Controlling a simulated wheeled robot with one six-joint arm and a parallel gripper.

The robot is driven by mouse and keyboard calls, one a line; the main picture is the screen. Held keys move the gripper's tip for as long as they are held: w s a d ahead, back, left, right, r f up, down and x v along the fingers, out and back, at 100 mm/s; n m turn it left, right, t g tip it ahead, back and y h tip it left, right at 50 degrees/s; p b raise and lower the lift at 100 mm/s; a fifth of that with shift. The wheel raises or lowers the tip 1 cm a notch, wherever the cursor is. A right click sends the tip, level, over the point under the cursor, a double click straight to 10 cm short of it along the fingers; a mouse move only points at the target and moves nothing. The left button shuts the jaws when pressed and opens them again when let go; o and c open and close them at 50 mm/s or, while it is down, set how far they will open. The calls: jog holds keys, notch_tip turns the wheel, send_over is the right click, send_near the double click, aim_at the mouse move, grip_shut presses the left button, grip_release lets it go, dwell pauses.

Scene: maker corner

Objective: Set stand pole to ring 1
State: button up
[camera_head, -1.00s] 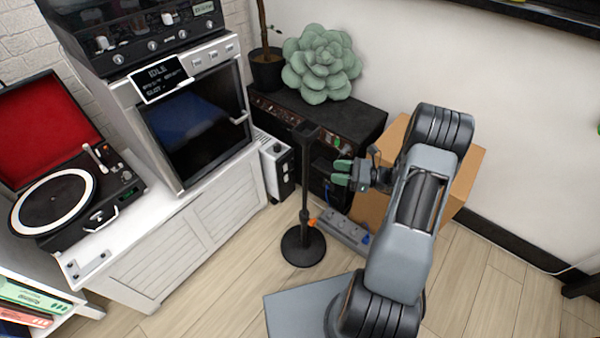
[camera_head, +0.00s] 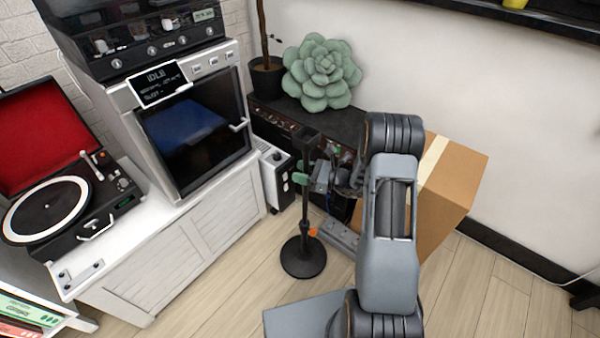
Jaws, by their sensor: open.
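The stand is a black pole (camera_head: 305,215) rising upright from a round black base (camera_head: 303,257) on the floor. A short black head (camera_head: 308,136) tops the pole, and a small orange part shows low on it near the base. My gripper (camera_head: 302,173), with green fingertips, is at the upper part of the pole, just below the head. The fingers are open and appear to be around or beside the pole; I cannot tell whether they touch it. Ring marks on the pole are too small to make out.
A cardboard box (camera_head: 452,190) stands right of my arm. A black amplifier cabinet (camera_head: 345,126) with a green succulent (camera_head: 322,72) is behind the pole. A white cabinet (camera_head: 185,250) with an oven-like machine (camera_head: 195,125) is to the left. A grey power strip (camera_head: 340,237) lies beside the base.

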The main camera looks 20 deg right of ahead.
jog(key=shift+w+a, duration=0.1)
jog(key=shift+a, duration=0.15)
grip_shut()
dwell(0.4)
